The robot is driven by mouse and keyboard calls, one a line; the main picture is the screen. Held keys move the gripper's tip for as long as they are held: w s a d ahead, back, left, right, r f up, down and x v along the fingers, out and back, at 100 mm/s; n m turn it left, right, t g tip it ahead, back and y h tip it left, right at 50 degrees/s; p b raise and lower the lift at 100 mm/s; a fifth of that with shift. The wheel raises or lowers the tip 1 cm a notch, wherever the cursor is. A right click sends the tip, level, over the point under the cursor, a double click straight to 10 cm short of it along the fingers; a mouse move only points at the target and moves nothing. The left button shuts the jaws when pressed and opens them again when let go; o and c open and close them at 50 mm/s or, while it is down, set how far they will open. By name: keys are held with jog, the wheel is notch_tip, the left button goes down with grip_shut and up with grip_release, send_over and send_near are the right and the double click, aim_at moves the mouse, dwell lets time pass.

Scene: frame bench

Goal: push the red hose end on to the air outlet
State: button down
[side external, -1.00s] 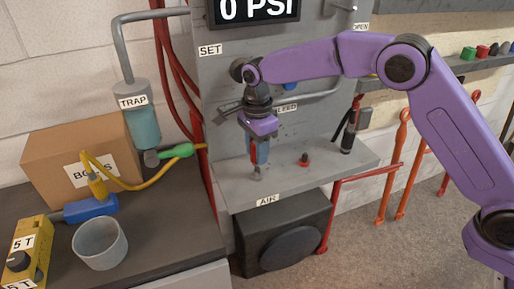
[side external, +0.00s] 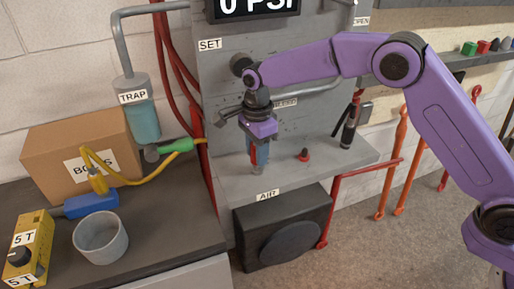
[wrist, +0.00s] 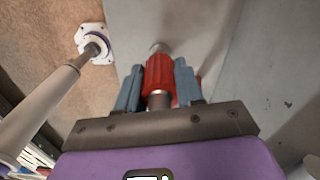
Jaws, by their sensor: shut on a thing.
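My gripper (side external: 257,163) points down over the grey shelf, above the AIR label. In the wrist view its two blue fingers (wrist: 157,70) are shut on the red hose end (wrist: 159,78), one on each side. The hose end also shows as a small red strip beside the fingers in the side view (side external: 252,154). A short metal stub (side external: 254,173), by its place the air outlet, stands on the shelf just under the fingers. A metal tip (wrist: 160,48) shows beyond the red part in the wrist view. I cannot tell whether hose end and outlet touch.
A red-topped fitting (side external: 303,155) stands on the shelf right of my gripper. A green-ended yellow hose (side external: 130,182), grey cup (side external: 100,238) and box (side external: 75,150) are left. The shelf's front right is clear.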

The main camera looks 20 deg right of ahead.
jog(key=shift+f, duration=0.8)
jog(key=c, duration=0.6)
grip_release()
jog(key=shift+c, duration=0.2)
notch_tip(320, 180, up, 18)
jog(key=shift+f, duration=0.25)
